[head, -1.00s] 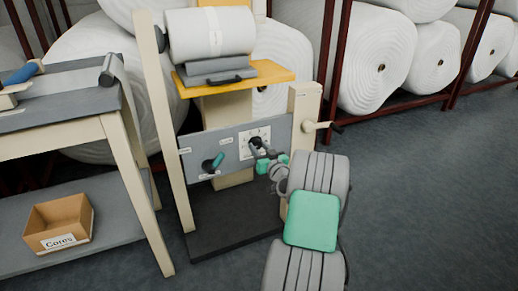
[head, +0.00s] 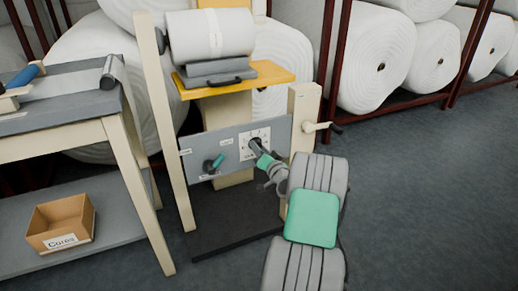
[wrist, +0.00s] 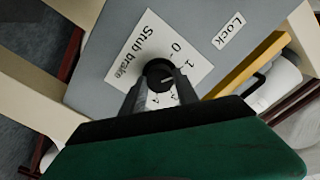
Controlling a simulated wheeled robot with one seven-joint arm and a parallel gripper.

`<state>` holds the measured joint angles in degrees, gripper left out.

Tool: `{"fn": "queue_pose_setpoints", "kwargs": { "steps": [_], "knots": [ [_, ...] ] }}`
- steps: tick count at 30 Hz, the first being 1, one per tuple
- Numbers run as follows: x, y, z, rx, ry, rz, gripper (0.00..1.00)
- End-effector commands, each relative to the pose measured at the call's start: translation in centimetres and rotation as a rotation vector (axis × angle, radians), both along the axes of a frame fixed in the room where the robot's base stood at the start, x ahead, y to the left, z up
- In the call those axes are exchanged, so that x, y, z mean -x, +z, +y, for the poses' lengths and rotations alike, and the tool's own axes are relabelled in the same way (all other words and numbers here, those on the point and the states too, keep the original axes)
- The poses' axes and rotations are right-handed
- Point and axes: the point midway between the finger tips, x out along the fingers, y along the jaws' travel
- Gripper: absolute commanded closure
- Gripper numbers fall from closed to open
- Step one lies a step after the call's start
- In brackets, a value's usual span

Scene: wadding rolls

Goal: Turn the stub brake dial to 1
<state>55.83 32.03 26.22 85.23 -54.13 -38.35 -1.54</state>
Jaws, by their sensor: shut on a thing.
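The stub brake dial is a small round black knob (wrist: 159,73) on a white scale plate (wrist: 140,48) marked "Stub brake", with a 0, a 1 and further numbers. In the wrist view, my gripper (wrist: 161,90) is shut on the knob, one dark finger on each side. A short pale mark on the knob points right, roughly toward the side of the 1; its exact reading is unclear. In the head view the plate (head: 247,142) is on the grey panel, and my gripper (head: 257,148) covers most of the knob.
A teal-handled lever (head: 216,162) is on the same grey panel (head: 200,153), left of the dial. A "Lock" label (wrist: 229,30) is near the plate. A crank (head: 318,127) projects from the right post. A table (head: 60,138) stands left; open floor (head: 430,190) lies right.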

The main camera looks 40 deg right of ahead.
Motion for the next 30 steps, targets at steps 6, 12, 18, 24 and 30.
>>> {"fn": "queue_pose_setpoints", "kwargs": {
  "steps": [6,12,18,24,30],
  "knots": [
    [0.01,-0.06,0.01,-0.017,0.001,-0.004,1.00],
    [0.00,-0.07,0.01,-0.017,0.000,-0.003,1.00],
    [0.00,-0.06,0.01,-0.015,0.000,-0.005,0.53],
    [0.00,-0.03,0.00,-0.015,0.000,-0.005,0.42],
    [0.19,0.00,0.01,-0.016,-0.001,-0.004,0.42]
  ]
}}
